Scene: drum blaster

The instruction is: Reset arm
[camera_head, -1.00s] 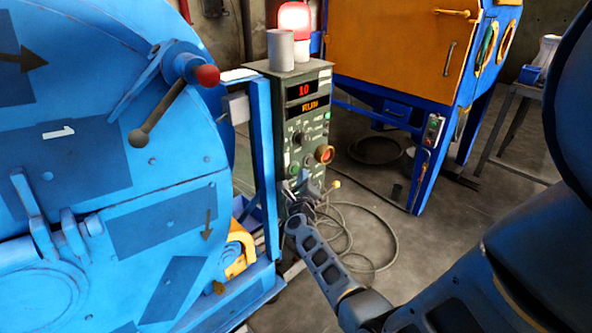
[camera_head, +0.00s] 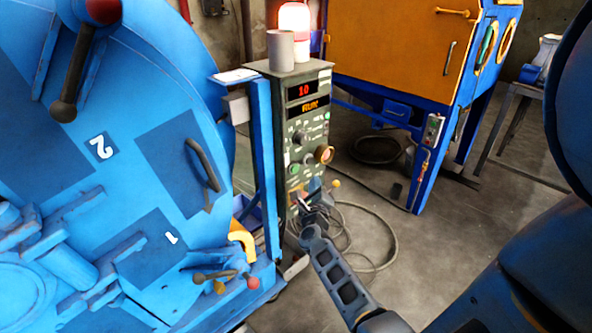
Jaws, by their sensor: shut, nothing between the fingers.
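My gripper (camera_head: 318,202) is at the lower front of the grey-green control box (camera_head: 308,135), just below its knobs and buttons. It looks small and shut, with nothing seen in it. My blue arm (camera_head: 345,285) runs from the lower right up to it. The box's red display reads 10 and the orange one below it appears to read RUN. Whether my fingertips touch the panel, I cannot tell.
A large blue drum (camera_head: 120,170) with handles and numbered plates fills the left, close to the box. Cables (camera_head: 385,245) lie on the floor. A blue-orange cabinet (camera_head: 395,55) stands behind.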

